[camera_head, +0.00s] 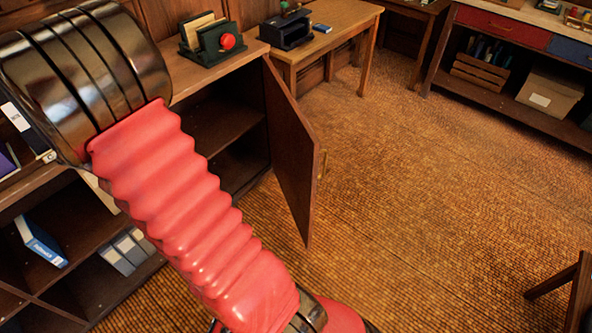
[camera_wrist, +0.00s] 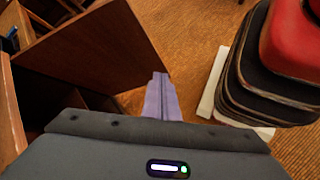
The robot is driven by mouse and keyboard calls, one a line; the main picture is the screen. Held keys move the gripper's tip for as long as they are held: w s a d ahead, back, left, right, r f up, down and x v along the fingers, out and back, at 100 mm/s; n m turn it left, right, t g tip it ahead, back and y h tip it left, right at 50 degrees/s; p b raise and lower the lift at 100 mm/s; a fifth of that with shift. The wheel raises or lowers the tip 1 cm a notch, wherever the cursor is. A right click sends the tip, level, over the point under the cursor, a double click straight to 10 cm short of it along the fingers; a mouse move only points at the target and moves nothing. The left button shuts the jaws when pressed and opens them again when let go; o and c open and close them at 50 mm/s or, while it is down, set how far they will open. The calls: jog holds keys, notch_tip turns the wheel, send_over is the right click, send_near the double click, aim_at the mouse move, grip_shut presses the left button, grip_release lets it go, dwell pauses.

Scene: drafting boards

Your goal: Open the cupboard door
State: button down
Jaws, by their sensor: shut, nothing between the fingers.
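The cupboard door (camera_head: 290,150) is a brown wooden panel that stands swung well out from the cupboard (camera_head: 238,165). Its handle (camera_head: 322,164) is on the outer face near the free edge. The dark shelves inside show to the left of the door. In the wrist view the door (camera_wrist: 95,55) fills the upper left. My gripper (camera_wrist: 158,80) shows there as two lilac fingers, shut together and empty, by the door's free edge. I cannot tell whether they touch it. The head view does not show my gripper; my red-sleeved arm crosses the front of the cupboard.
A green letter holder (camera_head: 209,40) stands on the cupboard top. A wooden desk (camera_head: 325,32) with a black tray stands behind. Open carpet (camera_head: 430,180) lies right of the door.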

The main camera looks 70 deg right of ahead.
aim_at(310, 171)
jog(key=s+d+f+n+g+h, duration=0.2)
jog(key=s+d+f, duration=0.3)
jog(key=d+f, duration=0.4)
jog(key=s+d+f+n+g+h, duration=0.2)
jog(key=d+f, duration=0.7)
jog(key=f, duration=0.5)
jog(key=s+n+g, duration=0.1)
jog(key=s+g, duration=0.1)
jog(key=g, duration=0.1)
jog(key=shift+s+d+n+g+h, duration=0.3)
jog(key=shift+s+d+h, duration=0.05)
jog(key=shift+d+h, duration=0.05)
jog(key=shift+s, duration=0.1)
jog(key=x, duration=1.3)
jog(key=shift+s+d, duration=0.25)
jog(key=shift+s, duration=0.05)
